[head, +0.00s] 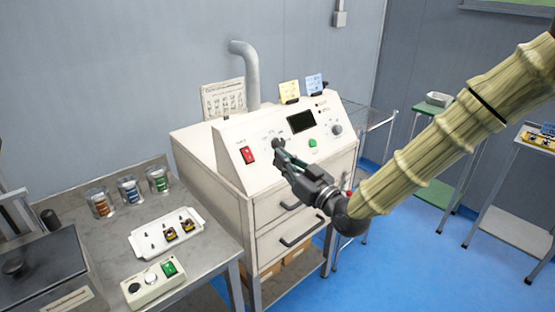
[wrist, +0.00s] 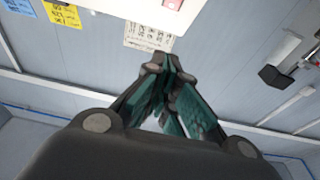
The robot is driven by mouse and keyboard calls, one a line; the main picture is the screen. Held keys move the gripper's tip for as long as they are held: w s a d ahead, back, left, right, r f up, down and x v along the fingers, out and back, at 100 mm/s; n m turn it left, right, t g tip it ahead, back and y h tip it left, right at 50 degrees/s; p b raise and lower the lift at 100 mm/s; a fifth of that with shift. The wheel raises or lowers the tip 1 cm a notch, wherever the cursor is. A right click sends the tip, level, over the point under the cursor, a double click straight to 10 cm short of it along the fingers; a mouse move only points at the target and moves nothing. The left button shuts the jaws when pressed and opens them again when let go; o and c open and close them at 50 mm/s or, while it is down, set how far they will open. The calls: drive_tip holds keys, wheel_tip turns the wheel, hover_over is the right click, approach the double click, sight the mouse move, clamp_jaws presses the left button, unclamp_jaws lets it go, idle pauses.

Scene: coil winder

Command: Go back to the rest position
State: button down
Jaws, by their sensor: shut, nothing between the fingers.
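My gripper (head: 279,152) is at the end of my arm, in front of the sloped control panel of the white coil winder cabinet (head: 228,152) in the head view. Its fingers are together with nothing held. In the wrist view my gripper (wrist: 160,65) shows its dark and teal fingers meeting at the tips. The fingertips overlap a dark knob on the panel in the head view; I cannot tell whether they touch it. A red switch (head: 248,155), a dark display (head: 301,121) and a green button (head: 312,143) show on the panel.
A grey table at left holds a white tray (head: 143,243) with small parts, several jars (head: 130,190) and a control box (head: 153,284). A grey pipe (head: 251,75) rises behind the cabinet. A green-topped stand (head: 432,109) is at right. Blue floor (head: 400,255) is open at front right.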

drive_tip(key=s+d+f+m+g+h, duration=0.2)
drive_tip(key=s+f, duration=0.3)
drive_tip(key=f, duration=0.7)
drive_tip(key=s+d+f+m+g+h, duration=0.1)
drive_tip(key=s+d+f+g+h, duration=0.2)
drive_tip(key=f, duration=0.8)
drive_tip(key=s+d+f+m+g+h, duration=0.2)
drive_tip(key=s+f, duration=0.4)
drive_tip(key=f, duration=0.6)
drive_tip(key=s+d+f+m+g+h, duration=0.1)
drive_tip(key=s+d+f, duration=0.3)
drive_tip(key=s, duration=0.5)
drive_tip(key=s+d+f+m+g+h, duration=0.1)
drive_tip(key=s+d+f+g+h, duration=0.2)
drive_tip(key=s+f, duration=0.3)
drive_tip(key=s+d+f+m+g+h, duration=0.1)
drive_tip(key=s+d+f+g, duration=0.3)
drive_tip(key=s, duration=0.9)
drive_tip(key=shift+d+f+h, duration=0.4)
drive_tip(key=shift+d+f, duration=0.3)
drive_tip(key=shift+d, duration=0.05)
